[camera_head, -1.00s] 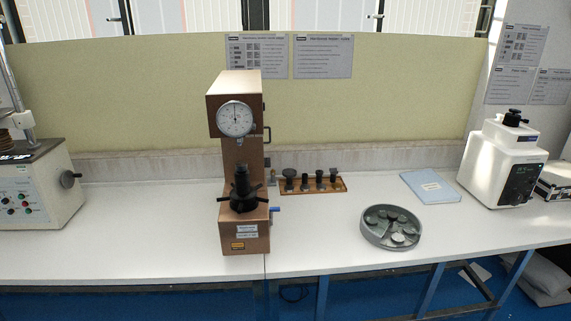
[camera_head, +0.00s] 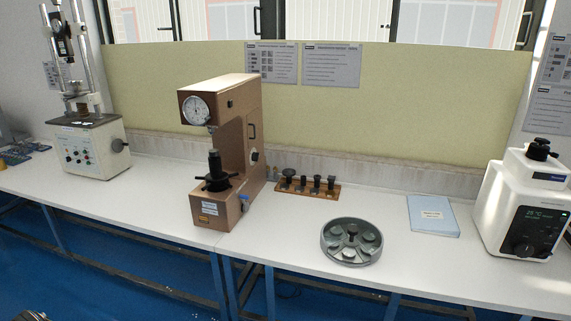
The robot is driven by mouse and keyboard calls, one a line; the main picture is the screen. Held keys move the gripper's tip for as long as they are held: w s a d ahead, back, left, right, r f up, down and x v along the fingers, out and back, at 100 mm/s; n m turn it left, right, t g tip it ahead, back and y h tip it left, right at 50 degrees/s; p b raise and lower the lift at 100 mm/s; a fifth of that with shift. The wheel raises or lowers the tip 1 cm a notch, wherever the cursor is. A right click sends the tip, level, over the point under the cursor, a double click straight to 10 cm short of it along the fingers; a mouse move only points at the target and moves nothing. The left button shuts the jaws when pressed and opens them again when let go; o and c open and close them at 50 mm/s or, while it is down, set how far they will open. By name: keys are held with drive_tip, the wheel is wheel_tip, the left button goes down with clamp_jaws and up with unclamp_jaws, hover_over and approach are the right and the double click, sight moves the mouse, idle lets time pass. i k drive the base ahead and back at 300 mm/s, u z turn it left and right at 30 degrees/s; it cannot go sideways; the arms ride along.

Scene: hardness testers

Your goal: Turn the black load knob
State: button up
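The brown hardness tester (camera_head: 232,150) stands on the white bench, with a round dial (camera_head: 198,109) at the top front. A black handwheel and post (camera_head: 215,172) sit low at its front. On its right side a small dark round knob (camera_head: 254,156) sits below a black handle (camera_head: 252,131); I cannot tell for sure that it is the load knob. A small lever (camera_head: 244,199) sticks out lower on that side. My gripper is not recognisable in the view.
A wooden rack (camera_head: 306,188) of dark fittings, a grey round tray (camera_head: 351,259) of discs and a blue booklet (camera_head: 433,215) lie right of the tester. A white machine (camera_head: 524,211) stands far right, another tester (camera_head: 88,146) far left.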

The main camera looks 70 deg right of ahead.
sight(255, 156)
drive_tip(key=k, duration=0.45)
drive_tip(key=z, duration=1.9)
drive_tip(key=i, duration=1)
drive_tip(key=k, duration=0.5)
drive_tip(key=u, duration=1)
drive_tip(key=i, duration=0.65)
